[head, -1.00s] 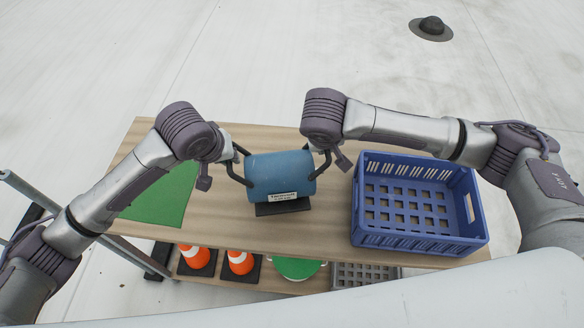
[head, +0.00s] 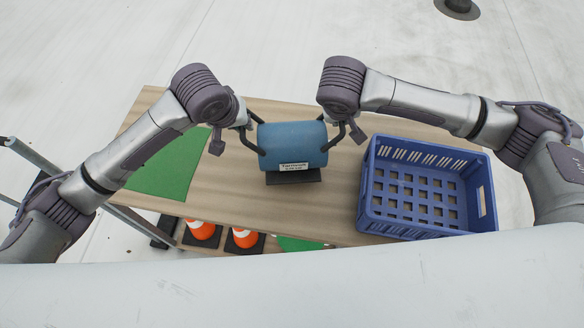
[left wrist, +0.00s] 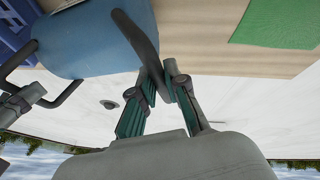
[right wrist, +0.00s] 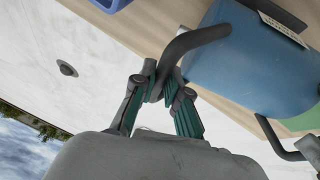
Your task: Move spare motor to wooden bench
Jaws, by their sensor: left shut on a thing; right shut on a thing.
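The spare motor (head: 293,146) is a blue cylinder with a white label, a dark base plate and a dark handle at each end. It is over the middle of the wooden bench (head: 240,207); I cannot tell whether its base touches the top. My left gripper (head: 243,128) is shut on the motor's left handle, which also shows in the left wrist view (left wrist: 135,35). My right gripper (head: 350,128) is shut on the right handle, seen in the right wrist view (right wrist: 195,40). The motor looks about level.
A blue crate (head: 372,205), empty, stands on the bench to the right of the motor. A green mat (head: 165,172) lies on the left. Orange and white cones (head: 202,229) stand on the lower shelf. A dark roof vent (head: 458,8) is far off.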

